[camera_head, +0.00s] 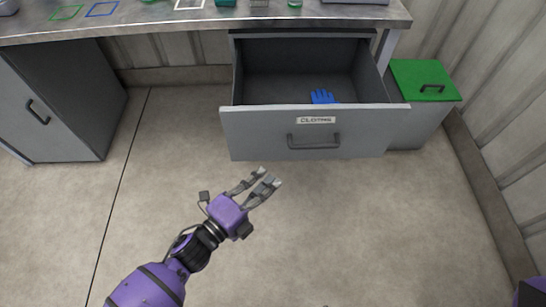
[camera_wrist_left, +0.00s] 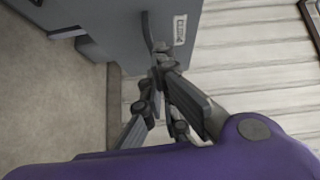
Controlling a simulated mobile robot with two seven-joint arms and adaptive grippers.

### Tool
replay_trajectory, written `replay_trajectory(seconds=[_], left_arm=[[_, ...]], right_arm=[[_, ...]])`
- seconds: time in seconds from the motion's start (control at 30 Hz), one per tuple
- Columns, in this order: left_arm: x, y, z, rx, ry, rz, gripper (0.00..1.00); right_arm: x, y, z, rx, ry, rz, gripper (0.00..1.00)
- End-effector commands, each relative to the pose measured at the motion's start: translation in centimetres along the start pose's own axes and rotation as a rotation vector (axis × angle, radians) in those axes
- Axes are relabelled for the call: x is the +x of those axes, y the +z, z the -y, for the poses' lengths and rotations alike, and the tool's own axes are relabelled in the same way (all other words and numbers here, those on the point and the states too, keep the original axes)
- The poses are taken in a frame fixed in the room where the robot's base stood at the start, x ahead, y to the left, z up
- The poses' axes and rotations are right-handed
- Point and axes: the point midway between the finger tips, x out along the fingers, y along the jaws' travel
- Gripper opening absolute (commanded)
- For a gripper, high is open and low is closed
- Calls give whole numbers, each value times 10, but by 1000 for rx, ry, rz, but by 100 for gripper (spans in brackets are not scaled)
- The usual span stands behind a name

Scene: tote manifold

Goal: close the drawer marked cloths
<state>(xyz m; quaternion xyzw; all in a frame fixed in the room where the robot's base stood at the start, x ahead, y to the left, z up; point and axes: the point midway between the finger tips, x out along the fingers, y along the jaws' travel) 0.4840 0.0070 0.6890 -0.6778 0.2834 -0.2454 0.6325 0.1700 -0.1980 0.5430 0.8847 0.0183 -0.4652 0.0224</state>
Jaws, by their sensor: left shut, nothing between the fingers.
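The grey drawer (camera_head: 258,136) marked "CLOTHS" is pulled well out from under the bench. Its front carries a white label (camera_head: 316,120) and a dark bar handle (camera_head: 314,142). A blue glove (camera_head: 322,96) lies inside near the front. My left gripper (camera_head: 267,178) is shut and empty, in front of the drawer and left of its handle in the head view. The left wrist view shows the fingers (camera_wrist_left: 158,72) pointing toward the drawer front and label (camera_wrist_left: 180,30); contact cannot be told. My right gripper is out of view.
A metal bench (camera_head: 150,22) runs above the drawer, with several small items on it. A grey cabinet (camera_head: 60,100) stands at left. A green-lidded bin (camera_head: 420,78) stands close to the drawer's right. The floor in front is clear.

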Motion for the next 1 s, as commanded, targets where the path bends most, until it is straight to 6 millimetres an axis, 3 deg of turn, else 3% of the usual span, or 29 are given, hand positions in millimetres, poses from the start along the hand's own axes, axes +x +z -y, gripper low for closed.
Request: replay_trajectory(seconds=[0.27,0.4,0.67,1.0], left_arm=[[18,-5,10,88,-33,-22,0],[44,-6,11,86,-33,-21,0],[100,-7,11,82,-31,-20,0],[128,19,14,83,-28,-19,0]], right_arm=[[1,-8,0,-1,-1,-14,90],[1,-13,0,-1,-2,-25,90],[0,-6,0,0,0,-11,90],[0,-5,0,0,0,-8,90]])
